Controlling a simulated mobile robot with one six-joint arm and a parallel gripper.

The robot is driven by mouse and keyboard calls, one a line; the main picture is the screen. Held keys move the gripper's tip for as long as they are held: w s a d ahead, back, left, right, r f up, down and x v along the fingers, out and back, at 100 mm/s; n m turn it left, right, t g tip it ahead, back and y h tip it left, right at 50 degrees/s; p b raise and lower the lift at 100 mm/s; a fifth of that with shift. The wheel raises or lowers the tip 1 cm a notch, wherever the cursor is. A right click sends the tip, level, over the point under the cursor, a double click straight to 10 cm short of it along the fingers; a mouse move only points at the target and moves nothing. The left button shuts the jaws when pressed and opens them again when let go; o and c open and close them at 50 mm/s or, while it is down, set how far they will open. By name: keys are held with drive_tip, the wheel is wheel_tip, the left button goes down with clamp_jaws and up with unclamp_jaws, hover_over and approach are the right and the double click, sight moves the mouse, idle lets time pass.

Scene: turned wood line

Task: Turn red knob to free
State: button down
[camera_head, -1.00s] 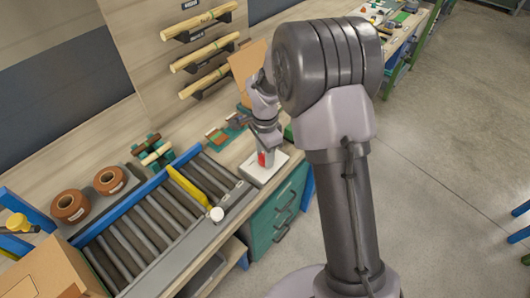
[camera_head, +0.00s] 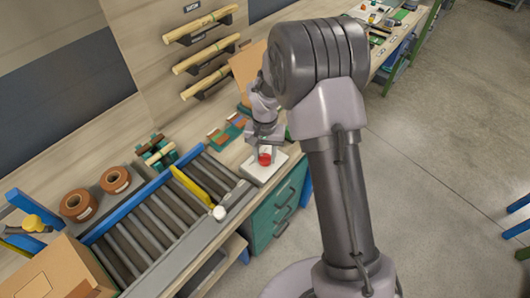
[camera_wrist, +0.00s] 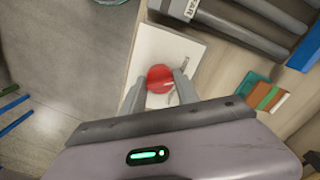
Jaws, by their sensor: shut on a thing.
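The red knob (camera_wrist: 159,79) sits on a pale square plate (camera_wrist: 148,47) on the bench. In the wrist view my gripper (camera_wrist: 156,88) has one finger on each side of the knob and is shut on it. In the head view the red knob (camera_head: 265,158) shows just below my gripper (camera_head: 264,148), on the white plate (camera_head: 258,172).
A roller conveyor (camera_head: 150,220) with a yellow bar (camera_head: 188,184) lies left of the plate. Green drawers (camera_head: 272,218) are below the bench edge. Brown tape rolls (camera_head: 78,204) stand at the far left. Wooden spindles (camera_head: 200,23) rest on wall racks.

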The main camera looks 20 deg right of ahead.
sight(265, 156)
drive_tip(key=shift+n+p, duration=0.35)
drive_tip(key=shift+n, duration=0.95)
drive_tip(key=c, duration=0.9)
unclamp_jaws()
wheel_tip(265, 156, up, 18)
drive_tip(key=p, duration=0.5)
drive_tip(key=shift+f, duration=0.25)
